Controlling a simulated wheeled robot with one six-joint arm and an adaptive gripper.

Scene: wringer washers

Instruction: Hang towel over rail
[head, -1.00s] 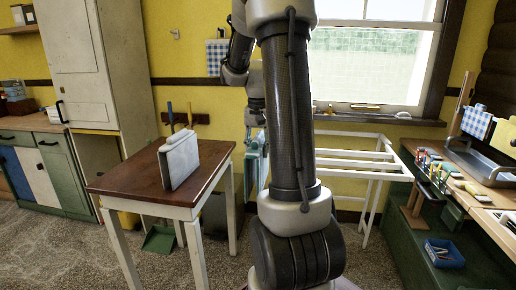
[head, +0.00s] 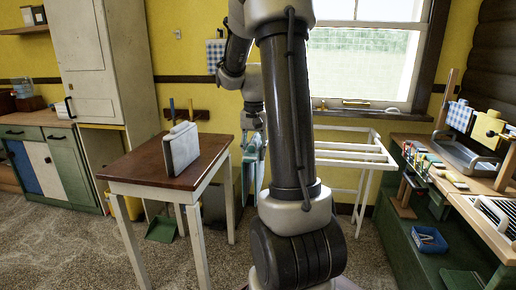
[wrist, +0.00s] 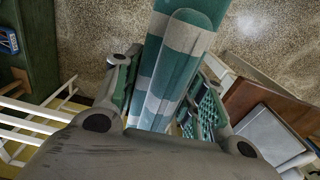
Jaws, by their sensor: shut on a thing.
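A folded towel with green and pale stripes (wrist: 178,65) hangs between the fingers of my gripper (wrist: 168,95) in the wrist view. My gripper is shut on it. In the head view, the towel (head: 249,165) shows as a narrow pale-green strip below my gripper (head: 252,138), mostly hidden by my arm. The rail is part of a white rack of bars (head: 350,155) right of my arm, under the window. Its bars also show in the wrist view (wrist: 35,122) at left. The towel is apart from them in the wrist view.
A brown-topped table (head: 140,173) with a grey-white upright object (head: 181,147) stands left of my arm. Speckled floor (head: 90,240) is clear in the left foreground.

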